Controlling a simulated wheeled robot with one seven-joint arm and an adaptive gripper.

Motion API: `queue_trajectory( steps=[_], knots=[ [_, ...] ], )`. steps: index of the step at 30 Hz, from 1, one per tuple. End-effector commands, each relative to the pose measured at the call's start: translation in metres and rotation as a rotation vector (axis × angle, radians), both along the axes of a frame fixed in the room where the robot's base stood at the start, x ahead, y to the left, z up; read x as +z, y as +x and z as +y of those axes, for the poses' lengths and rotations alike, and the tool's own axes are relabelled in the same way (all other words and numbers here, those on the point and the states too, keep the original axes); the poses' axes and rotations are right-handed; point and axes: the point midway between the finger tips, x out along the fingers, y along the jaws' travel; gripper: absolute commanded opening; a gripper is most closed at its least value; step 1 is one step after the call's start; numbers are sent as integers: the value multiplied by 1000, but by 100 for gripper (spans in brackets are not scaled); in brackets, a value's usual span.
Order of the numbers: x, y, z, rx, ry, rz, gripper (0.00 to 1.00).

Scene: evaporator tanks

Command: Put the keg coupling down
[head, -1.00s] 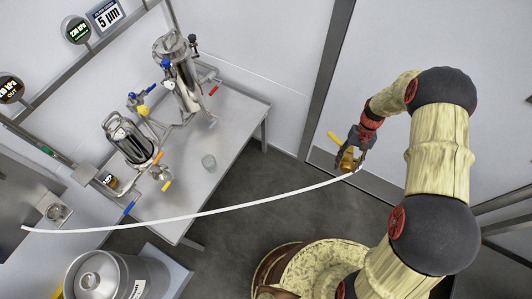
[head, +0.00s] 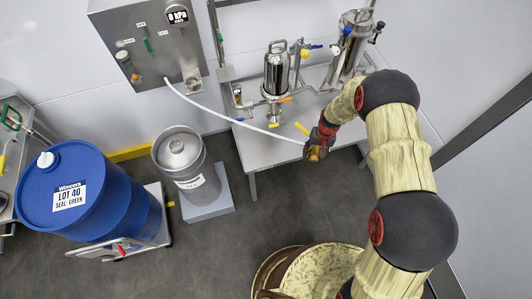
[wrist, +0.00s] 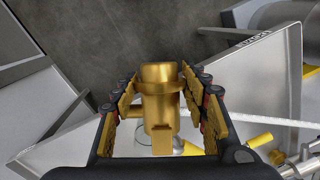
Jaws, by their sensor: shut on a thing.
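The keg coupling (head: 314,154) is a brass-coloured fitting with a yellow lever (head: 301,129) beside it and a white hose (head: 235,122) running to it from the wall panel. My gripper (head: 320,145) is shut on it, in front of the steel table's front edge. In the wrist view the coupling (wrist: 163,95) stands between the two fingers of my gripper (wrist: 162,88), its round end pointing away over grey floor. A steel keg (head: 182,160) stands on a grey block, to the left of my gripper and apart from it.
The steel table (head: 255,153) carries filter housings (head: 277,72) with valves. A steel control panel (head: 150,48) hangs on the wall. A blue drum (head: 95,200) stands on a trolley at the left. The floor (head: 215,255) in front of the keg is clear.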

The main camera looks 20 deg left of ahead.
Motion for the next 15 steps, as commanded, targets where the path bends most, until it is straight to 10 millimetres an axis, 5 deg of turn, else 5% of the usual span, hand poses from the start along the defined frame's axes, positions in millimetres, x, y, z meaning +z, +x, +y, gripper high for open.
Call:
queue_trajectory(
  steps=[7,15],
  knots=[
    [-22,15,56,51,29,-207,0],
    [-25,22,77,69,45,-304,0]
  ],
)
